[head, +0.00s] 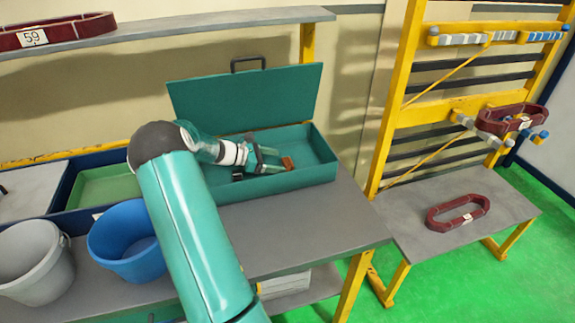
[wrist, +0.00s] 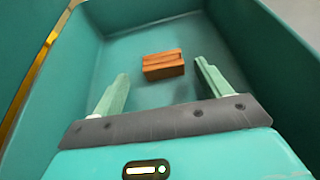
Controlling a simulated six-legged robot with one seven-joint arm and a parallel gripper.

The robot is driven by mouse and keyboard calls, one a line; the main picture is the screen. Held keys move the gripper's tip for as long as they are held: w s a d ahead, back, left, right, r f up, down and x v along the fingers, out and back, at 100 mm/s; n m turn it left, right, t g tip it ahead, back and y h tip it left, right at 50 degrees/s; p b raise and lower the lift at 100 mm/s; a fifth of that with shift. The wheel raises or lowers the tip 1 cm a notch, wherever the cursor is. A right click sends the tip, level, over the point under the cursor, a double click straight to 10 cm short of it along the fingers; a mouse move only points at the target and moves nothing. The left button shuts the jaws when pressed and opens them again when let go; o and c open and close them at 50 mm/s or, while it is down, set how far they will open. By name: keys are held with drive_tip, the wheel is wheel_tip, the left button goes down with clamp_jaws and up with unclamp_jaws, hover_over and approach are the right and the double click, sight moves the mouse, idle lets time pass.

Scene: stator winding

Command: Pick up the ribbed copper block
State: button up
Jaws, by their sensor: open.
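The ribbed copper block (wrist: 163,64) lies on the floor of the open teal box, toward its far end in the wrist view. In the head view the small orange-brown block (head: 287,163) shows inside the teal box (head: 317,160), just right of my fingers. My gripper (wrist: 160,78) is open and empty. Its two pale green fingers are spread to either side of the block's line, with the block just beyond the tips and apart from them. My gripper (head: 272,159) also shows in the head view, reaching into the box.
The box's raised lid (head: 245,98) stands behind my arm. A blue bucket (head: 125,240) and a grey bucket (head: 35,262) stand at the left. Dark red coil frames lie on the shelf (head: 57,30) and side bench (head: 458,212). The grey bench top (head: 300,225) before the box is clear.

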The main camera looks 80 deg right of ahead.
sight(287, 162)
drive_tip(key=x, duration=0.4)
drive_tip(key=shift+s+a+r, duration=0.15)
drive_tip(key=shift+r, duration=0.1)
drive_tip(key=shift+s+d+f, duration=0.25)
drive_tip(key=shift+s, duration=0.15)
drive_tip(key=shift+r, duration=0.1)
drive_tip(key=c, duration=1.3)
drive_tip(key=shift+o, duration=0.2)
